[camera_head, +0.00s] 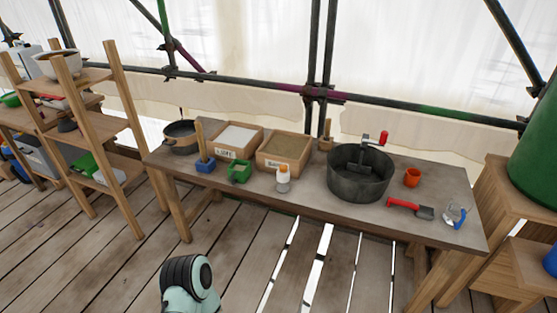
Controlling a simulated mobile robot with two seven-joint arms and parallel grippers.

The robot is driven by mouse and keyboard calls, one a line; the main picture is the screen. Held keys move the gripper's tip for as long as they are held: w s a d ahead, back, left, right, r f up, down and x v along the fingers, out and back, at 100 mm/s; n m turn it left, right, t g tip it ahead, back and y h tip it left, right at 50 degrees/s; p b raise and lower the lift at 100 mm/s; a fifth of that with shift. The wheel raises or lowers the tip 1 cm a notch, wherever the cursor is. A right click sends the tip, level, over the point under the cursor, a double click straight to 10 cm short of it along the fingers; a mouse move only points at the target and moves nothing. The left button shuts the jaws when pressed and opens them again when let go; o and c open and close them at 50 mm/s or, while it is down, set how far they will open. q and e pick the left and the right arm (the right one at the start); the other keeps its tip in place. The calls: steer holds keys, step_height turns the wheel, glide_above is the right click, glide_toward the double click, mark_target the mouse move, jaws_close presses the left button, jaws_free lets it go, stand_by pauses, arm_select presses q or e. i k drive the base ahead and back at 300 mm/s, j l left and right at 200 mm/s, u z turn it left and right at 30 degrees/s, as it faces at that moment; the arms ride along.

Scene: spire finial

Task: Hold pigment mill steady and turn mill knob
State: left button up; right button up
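A small white container with an orange top (283,178) stands upright near the front middle of the wooden table; it may be the pigment mill, its orange top the knob. A dark crank piece with a red handle (382,138) shows at the back rim of the grey pot; it could also be the mill. I cannot tell which. Nothing touches either one. Neither gripper is in view. One teal and black part of my own body shows at the bottom, well short of the table.
The wooden table (300,215) also holds a grey pot (357,185), two labelled wooden boxes (283,165), a green item (239,172), an orange cup (412,178), a red-handled trowel (405,205) and a clear jug (455,214). Shelves (125,100) stand left. Floorboards have gaps.

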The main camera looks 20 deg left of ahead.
mark_target(283, 168)
steer(key=i+j+z, duration=0.1)
steer(key=j, duration=0.25)
steer(key=i+j, duration=0.15)
steer(key=j, duration=0.25)
steer(key=i+j+z, duration=0.15)
steer(key=j, duration=0.2)
steer(key=i+j+z, duration=0.1)
steer(key=j, duration=0.3)
steer(key=i+j, duration=0.1)
steer(key=j, duration=0.3)
steer(key=z, duration=0.05)
